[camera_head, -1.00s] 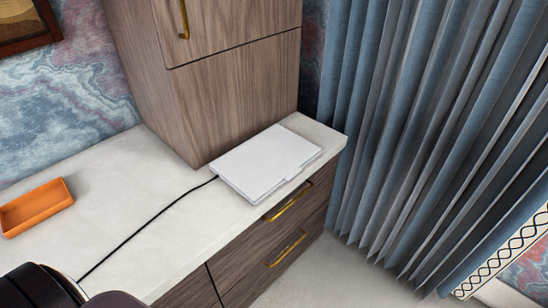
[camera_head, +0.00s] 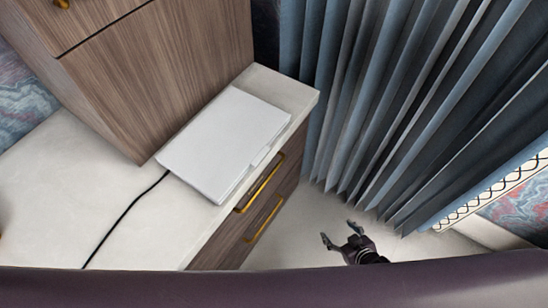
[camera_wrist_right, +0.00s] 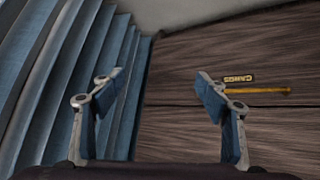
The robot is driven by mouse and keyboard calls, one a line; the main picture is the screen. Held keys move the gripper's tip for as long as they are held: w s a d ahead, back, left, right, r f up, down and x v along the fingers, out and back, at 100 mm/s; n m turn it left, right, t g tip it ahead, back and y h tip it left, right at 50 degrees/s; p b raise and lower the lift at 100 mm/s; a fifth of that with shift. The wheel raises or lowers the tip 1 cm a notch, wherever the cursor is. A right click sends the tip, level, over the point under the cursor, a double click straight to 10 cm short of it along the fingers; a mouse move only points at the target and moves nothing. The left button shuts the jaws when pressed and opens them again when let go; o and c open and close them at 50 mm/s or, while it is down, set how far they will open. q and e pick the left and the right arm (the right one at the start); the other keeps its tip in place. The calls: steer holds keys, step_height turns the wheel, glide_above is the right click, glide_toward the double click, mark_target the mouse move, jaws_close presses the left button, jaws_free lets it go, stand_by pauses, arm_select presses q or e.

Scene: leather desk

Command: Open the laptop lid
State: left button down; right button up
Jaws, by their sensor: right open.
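The laptop (camera_head: 224,143) is a flat, pale grey-white slab with its lid shut. It lies on the white desk top close to the desk's front edge, against the wooden cabinet. A black cable runs from its left corner. My right gripper (camera_head: 341,238) is open and empty, low in front of the drawers and apart from the laptop, to its lower right in the head view. In the right wrist view its two fingers (camera_wrist_right: 160,88) stand wide apart with nothing between them. The laptop is not in the wrist view. My left gripper is not in view.
A tall wooden cabinet (camera_head: 150,75) stands behind the laptop. Drawers with brass handles (camera_head: 260,188) are below the desk top (camera_head: 75,205). Blue-grey curtains (camera_head: 390,100) hang at the right. Clear floor (camera_head: 300,225) lies between drawers and curtains.

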steer(key=w+a+r+n+t+y, duration=0.2)
steer(key=w+a+r+y, duration=0.15)
steer(key=w+r, duration=0.5)
steer(key=n+y, duration=0.4)
steer(key=y, duration=0.5)
glide_toward(263, 157)
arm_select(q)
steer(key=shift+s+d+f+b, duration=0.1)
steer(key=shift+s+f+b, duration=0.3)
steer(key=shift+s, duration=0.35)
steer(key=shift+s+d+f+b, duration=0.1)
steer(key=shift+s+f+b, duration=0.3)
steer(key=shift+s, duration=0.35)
arm_select(e)
steer(key=shift+x, duration=4.05)
steer(key=shift+f, duration=0.15)
steer(key=shift+c, duration=0.6)
steer(key=c, duration=1.5)
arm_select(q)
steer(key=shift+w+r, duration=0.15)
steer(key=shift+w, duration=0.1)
arm_select(e)
steer(key=shift+c, duration=0.3)
